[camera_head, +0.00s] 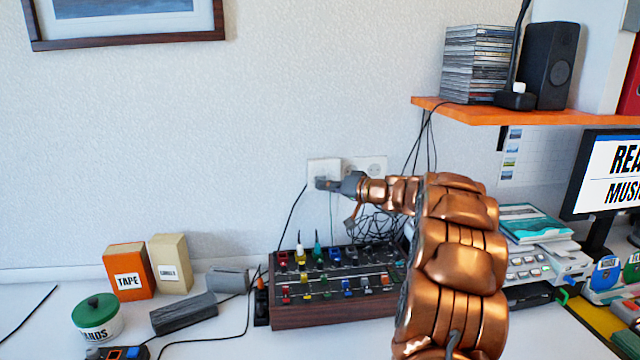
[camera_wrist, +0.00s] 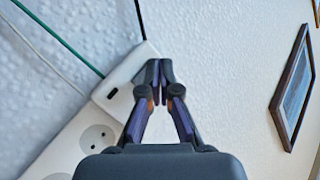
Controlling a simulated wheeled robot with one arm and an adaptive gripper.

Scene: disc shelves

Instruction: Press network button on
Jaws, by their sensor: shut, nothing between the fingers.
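A white wall box (camera_head: 320,167) is on the wall beside a white socket plate (camera_head: 368,168). In the wrist view the box (camera_wrist: 125,75) has a small dark slot on its side, and cables run up to it. My gripper (camera_head: 322,183) reaches across from the right with its tips at the box. In the wrist view my gripper's fingertips (camera_wrist: 160,70) are together, with nothing between them. They overlap the box's edge; I cannot tell whether they touch it. No network button is clearly visible; the fingers hide part of the box's face.
A mixer (camera_head: 335,285) with many coloured knobs stands on the desk below the wall box, with tangled black cables behind it. An orange shelf (camera_head: 540,117) with a disc stack (camera_head: 475,65) and a speaker (camera_head: 548,65) is at upper right.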

